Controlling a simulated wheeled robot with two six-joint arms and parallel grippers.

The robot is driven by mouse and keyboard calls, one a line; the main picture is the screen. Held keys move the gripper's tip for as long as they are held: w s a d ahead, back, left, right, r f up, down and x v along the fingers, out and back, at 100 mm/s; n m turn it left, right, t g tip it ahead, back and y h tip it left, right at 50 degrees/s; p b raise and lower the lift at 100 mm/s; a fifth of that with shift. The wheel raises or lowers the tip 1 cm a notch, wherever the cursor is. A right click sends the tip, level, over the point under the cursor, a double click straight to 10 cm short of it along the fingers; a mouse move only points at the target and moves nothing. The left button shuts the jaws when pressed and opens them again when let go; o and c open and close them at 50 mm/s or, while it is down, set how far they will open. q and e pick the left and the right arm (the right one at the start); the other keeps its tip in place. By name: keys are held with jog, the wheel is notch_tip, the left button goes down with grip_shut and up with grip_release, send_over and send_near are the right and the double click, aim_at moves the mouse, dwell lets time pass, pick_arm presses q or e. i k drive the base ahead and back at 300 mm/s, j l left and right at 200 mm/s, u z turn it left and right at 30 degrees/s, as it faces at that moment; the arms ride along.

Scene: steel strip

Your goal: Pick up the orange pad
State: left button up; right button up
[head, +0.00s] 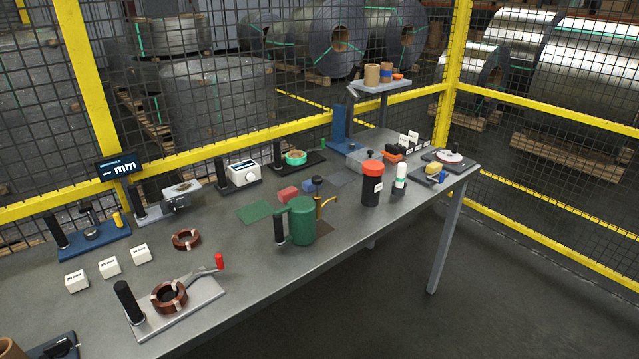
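A small orange piece (393,153) lies toward the far end of the steel table, beside a grey metal block (366,160) and near white labelled cards (409,139). It is small in the view and partly crowded by its neighbours. A second small orange item (398,76) sits on the raised grey stand, beside brown rolls. I cannot tell for sure which of the two is the pad. A reddish block (289,194) and a blue block (308,186) lie mid-table. Neither of my grippers shows in the head view.
The table (250,280) carries a green can (301,220), a black cylinder with an orange-red top (371,183), a white bottle (400,178) and a coil fixture (170,297). Yellow-framed mesh fencing (90,85) runs behind. The floor (480,290) at right is clear.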

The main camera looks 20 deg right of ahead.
aim_at(390, 153)
jog(key=i+l, duration=0.15)
jog(key=l, duration=0.2)
jog(key=i+l, duration=0.1)
jog(key=l, duration=0.2)
jog(key=i+l+u, duration=0.1)
jog(key=l, duration=0.25)
jog(key=i+l, duration=0.15)
jog(key=l, duration=0.2)
jog(key=i+l, duration=0.1)
jog(key=l, duration=0.25)
jog(key=i+j+u, duration=0.05)
